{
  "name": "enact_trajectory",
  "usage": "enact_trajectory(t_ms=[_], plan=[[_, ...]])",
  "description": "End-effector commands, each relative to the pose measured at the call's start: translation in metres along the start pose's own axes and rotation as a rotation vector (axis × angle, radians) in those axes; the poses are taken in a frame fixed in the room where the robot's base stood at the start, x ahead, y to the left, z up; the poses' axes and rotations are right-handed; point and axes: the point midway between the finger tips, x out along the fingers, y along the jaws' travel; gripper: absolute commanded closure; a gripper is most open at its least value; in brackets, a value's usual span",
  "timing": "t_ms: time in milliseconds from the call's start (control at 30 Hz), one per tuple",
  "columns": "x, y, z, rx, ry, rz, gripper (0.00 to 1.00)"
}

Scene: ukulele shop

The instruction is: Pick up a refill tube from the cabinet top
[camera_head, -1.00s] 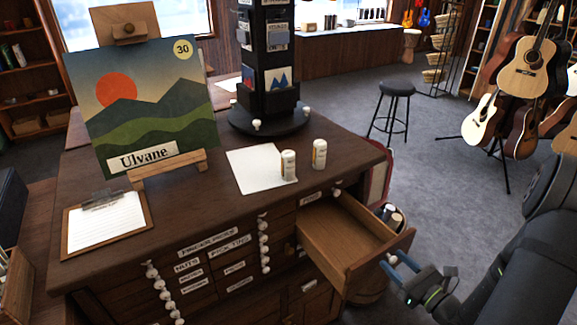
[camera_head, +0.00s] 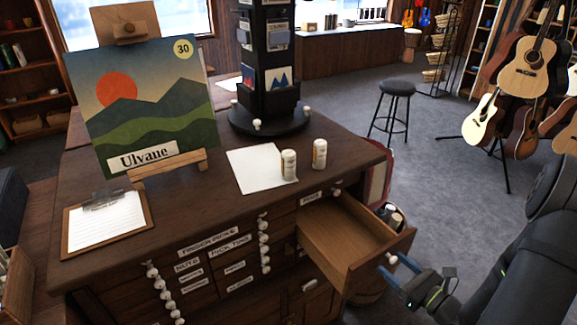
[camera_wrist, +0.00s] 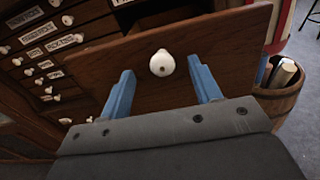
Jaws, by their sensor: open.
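Two small white refill tubes stand upright on the dark wooden cabinet top (camera_head: 215,215). The left tube (camera_head: 288,165) is at the edge of a white paper sheet, and the right tube (camera_head: 319,154) is just beyond it. My gripper (camera_head: 398,262) is open and empty, low in front of the pulled-out drawer (camera_head: 345,235). In the wrist view, its blue fingers (camera_wrist: 163,88) are on either side of the drawer's white knob (camera_wrist: 162,64), apart from it. The tubes are not in the wrist view.
The open drawer looks empty and juts out from the cabinet. A painting (camera_head: 145,90) on an easel, a clipboard (camera_head: 107,222) and a dark display stand (camera_head: 268,115) are on the top. A barrel (camera_wrist: 280,95) with rolled items stands beside the cabinet.

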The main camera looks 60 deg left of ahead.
Motion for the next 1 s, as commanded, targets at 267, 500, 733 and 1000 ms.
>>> enact_trajectory(t_ms=[267, 500, 733, 1000], plan=[[-0.050, 0.026, -0.066, 0.038, 0.369, 0.198, 0.42], [-0.126, 0.031, -0.123, -0.017, 0.742, 0.322, 0.42], [-0.177, -0.001, -0.138, -0.193, 0.981, 0.381, 0.42], [-0.105, -0.070, -0.049, -0.597, 0.886, 0.487, 0.42]])
